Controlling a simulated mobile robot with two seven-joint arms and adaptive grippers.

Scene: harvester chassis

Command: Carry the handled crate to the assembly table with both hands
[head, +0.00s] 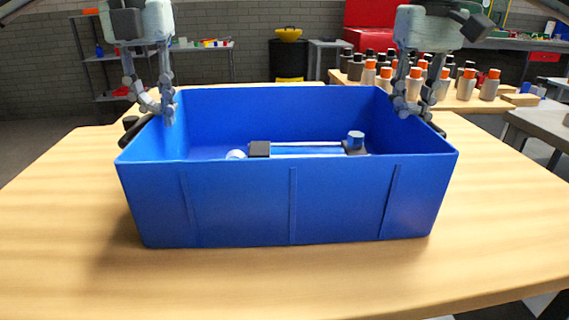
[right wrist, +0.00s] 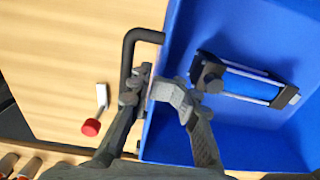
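The blue handled crate (head: 290,205) is upright on or just above a wooden table in front of me. In the right wrist view, its wall (right wrist: 150,135) and a black side handle (right wrist: 127,60) show. My left gripper (head: 156,108) is at the crate's left wall, its fingers closed in around the rim. My right gripper (head: 414,108) is at the right wall, one finger inside and one on the handle side; it also shows in the right wrist view (right wrist: 150,88). The left handle is mostly hidden. A part with black end blocks and rods (head: 305,149) lies inside the crate.
The wooden table (head: 60,200) has free room around the crate. A red-tipped object (right wrist: 91,126) lies beside it. Behind stand a table with several orange- and black-capped bottles (head: 468,84), a shelf rack (head: 205,63), a black-and-yellow barrel (head: 289,62) and a grey table (head: 545,125) at right.

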